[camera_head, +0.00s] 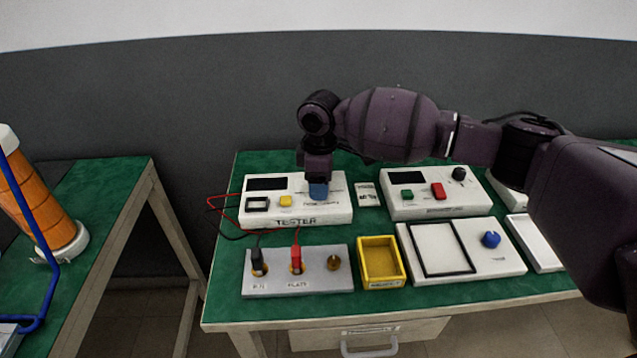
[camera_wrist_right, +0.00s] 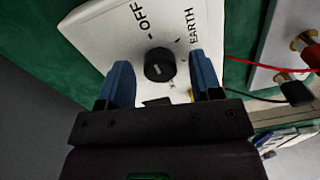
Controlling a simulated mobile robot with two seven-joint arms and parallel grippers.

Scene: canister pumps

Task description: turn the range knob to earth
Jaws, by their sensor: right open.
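The tester (camera_head: 270,215) is a white box with a dark display, a yellow button and a printed TESTER label. Its black range knob (camera_wrist_right: 160,65) shows in the right wrist view, with OFF printed above it and EARTH to its upper right. A short pale mark shows on the knob; which label it points to is unclear. My right gripper (camera_head: 319,190) is over the right part of the tester and hides the knob in the head view. Its blue fingers (camera_wrist_right: 162,80) are open, one on each side of the knob; contact cannot be told. My left gripper is not in view.
A grey terminal block (camera_head: 320,283) with black and red plugs stands in front, its leads running to the tester. A yellow tray (camera_head: 382,280), a white panel with a blue knob (camera_head: 491,239) and another white box with a red switch (camera_head: 438,190) stand nearby.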

